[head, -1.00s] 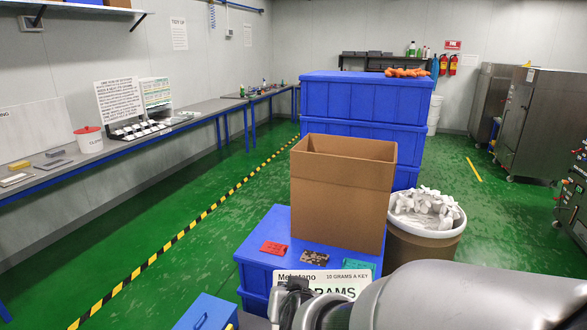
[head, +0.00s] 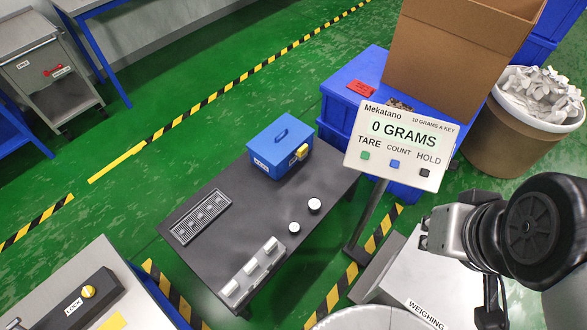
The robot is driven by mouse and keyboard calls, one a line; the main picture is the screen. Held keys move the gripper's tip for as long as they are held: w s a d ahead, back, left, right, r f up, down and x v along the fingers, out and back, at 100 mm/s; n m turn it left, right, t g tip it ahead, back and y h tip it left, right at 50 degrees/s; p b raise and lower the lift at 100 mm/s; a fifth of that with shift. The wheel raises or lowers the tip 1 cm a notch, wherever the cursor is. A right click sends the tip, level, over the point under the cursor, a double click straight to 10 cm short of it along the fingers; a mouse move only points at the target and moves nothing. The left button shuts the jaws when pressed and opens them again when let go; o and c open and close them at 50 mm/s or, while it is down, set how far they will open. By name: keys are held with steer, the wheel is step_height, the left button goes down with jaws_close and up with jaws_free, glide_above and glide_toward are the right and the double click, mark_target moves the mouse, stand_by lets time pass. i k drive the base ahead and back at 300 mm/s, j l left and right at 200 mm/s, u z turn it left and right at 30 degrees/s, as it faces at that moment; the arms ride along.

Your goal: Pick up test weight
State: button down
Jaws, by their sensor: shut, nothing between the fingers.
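On the dark table (head: 215,260) stand two short round pieces with white tops and dark sides, a larger one (head: 314,205) and a smaller one (head: 294,228). They may be test weights, but no label on them can be read. My gripper (head: 426,236) is at the right, beside the scale display and apart from both round pieces. It is shut with nothing in it; its fingers show small and edge-on.
A blue box (head: 281,148), a slotted tray (head: 201,217) and a rack of white blocks (head: 252,272) share the table. The display (head: 395,143), reading 0 GRAMS, stands on a pole at its right. The cardboard carton (head: 450,60) and tub (head: 515,137) are behind.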

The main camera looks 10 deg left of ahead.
mark_target(295, 229)
steer(key=u, duration=0.9)
